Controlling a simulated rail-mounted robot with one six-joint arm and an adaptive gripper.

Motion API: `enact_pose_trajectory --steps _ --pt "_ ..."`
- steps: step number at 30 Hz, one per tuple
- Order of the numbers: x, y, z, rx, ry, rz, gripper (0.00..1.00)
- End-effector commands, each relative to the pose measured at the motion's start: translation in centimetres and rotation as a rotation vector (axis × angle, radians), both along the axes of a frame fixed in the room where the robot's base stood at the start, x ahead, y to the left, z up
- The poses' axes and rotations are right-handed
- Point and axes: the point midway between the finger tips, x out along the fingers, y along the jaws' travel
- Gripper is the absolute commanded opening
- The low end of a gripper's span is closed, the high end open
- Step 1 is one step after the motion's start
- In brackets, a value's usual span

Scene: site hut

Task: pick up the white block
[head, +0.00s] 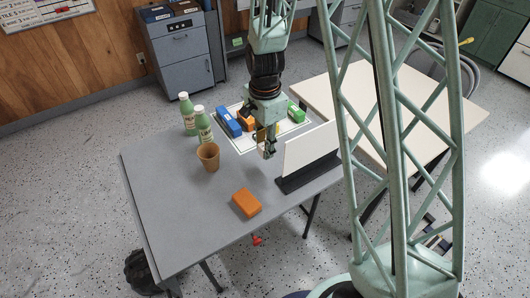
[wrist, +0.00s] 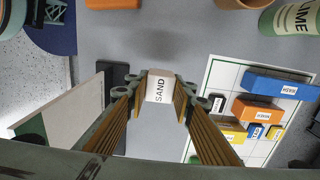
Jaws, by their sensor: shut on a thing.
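The white block (wrist: 160,88), with "SAND" printed on it, is between the fingertips of my gripper (wrist: 158,92) in the wrist view. My gripper is shut on it, with one finger against each side. In the head view my gripper (head: 267,148) points down over the grey table (head: 165,215), left of the upright white panel. The block shows there only as a small pale patch partly hidden by the fingers. I cannot tell for sure whether it is clear of the table.
A white panel (head: 310,148) stands in a dark base close right of my gripper. A white gridded sheet (wrist: 200,125) holds several coloured blocks. A brown cup (head: 208,156), green bottles (head: 203,124) and an orange block (head: 246,203) stand on the table. The table's front left is clear.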

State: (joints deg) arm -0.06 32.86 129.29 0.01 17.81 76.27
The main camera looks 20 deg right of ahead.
Motion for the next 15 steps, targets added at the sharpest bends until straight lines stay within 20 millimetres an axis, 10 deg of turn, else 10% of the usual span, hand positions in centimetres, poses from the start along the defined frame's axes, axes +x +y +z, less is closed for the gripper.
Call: enact_pose_trajectory --steps 15 --pt "0.0 0.0 1.9 0.000 0.000 0.000 0.11"
